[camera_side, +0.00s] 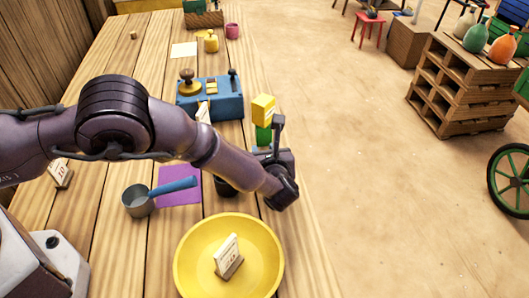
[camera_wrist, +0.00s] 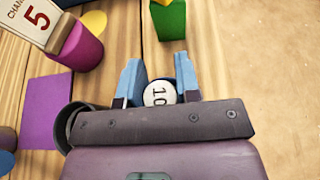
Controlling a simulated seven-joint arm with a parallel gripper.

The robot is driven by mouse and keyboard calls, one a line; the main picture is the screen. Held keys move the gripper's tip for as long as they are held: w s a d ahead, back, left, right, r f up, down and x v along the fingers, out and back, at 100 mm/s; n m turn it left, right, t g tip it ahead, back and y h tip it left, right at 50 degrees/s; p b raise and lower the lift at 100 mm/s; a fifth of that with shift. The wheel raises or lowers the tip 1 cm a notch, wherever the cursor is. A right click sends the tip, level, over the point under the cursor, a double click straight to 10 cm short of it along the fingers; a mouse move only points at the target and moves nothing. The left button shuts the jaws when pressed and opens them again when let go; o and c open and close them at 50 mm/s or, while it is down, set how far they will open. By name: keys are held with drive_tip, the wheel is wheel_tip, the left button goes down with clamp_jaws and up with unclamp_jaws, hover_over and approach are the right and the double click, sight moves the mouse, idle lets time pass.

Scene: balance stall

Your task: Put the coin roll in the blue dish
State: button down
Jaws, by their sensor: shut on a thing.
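My gripper (camera_wrist: 158,70) has blue fingers, shut on the coin roll (camera_wrist: 157,95), whose round white end marked 10 shows between them in the wrist view. In the side view my gripper (camera_side: 270,152) is near the right edge of the wooden table, and the coin roll cannot be made out there. I cannot make out a blue dish in either view.
A green block with yellow on top (camera_side: 263,120) stands just beyond my gripper. A dark bowl (camera_wrist: 62,125) is close on the left. A yellow bowl (camera_side: 185,250) holding a card is nearer the camera. A blue scale-like box (camera_side: 228,104) stands farther back.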

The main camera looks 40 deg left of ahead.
drive_tip(key=shift+f, duration=0.1)
drive_tip(key=c, duration=0.8)
unclamp_jaws()
drive_tip(key=shift+d, duration=0.1)
drive_tip(key=v, duration=1.2)
